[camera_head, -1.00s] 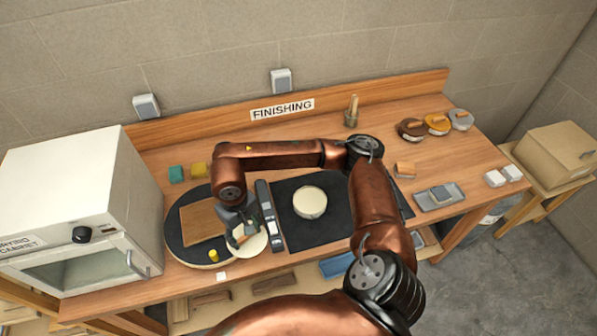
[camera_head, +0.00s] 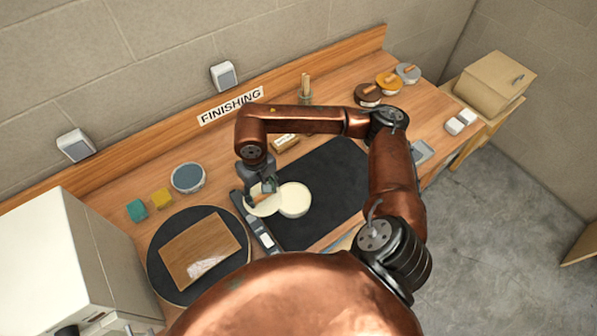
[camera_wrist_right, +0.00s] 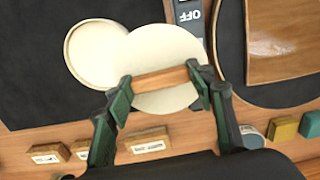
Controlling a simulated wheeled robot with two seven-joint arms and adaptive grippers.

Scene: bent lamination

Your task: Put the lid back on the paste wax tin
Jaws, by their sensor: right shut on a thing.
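The paste wax tin (camera_head: 297,199) is a round cream tin on the black mat. It also shows in the right wrist view (camera_wrist_right: 88,50), with a raised rim and a pale, flat inside. My right gripper (camera_head: 263,187) is shut on the lid (camera_head: 262,207), a cream disc with a wooden bar handle. In the right wrist view the fingers (camera_wrist_right: 160,80) clasp the two ends of the bar, and the lid (camera_wrist_right: 168,98) overlaps part of the tin's edge. The lid is off-centre, beside and partly over the tin; its height above it is unclear. My left gripper is not in view.
A dark strip tool marked OFF (camera_wrist_right: 190,20) lies beside the black mat (camera_head: 325,165), partly under the lid. A round black board (camera_head: 165,268) with a wooden panel (camera_head: 200,250) is at the left. A blue-topped tin (camera_head: 188,177) and small blocks stand behind it.

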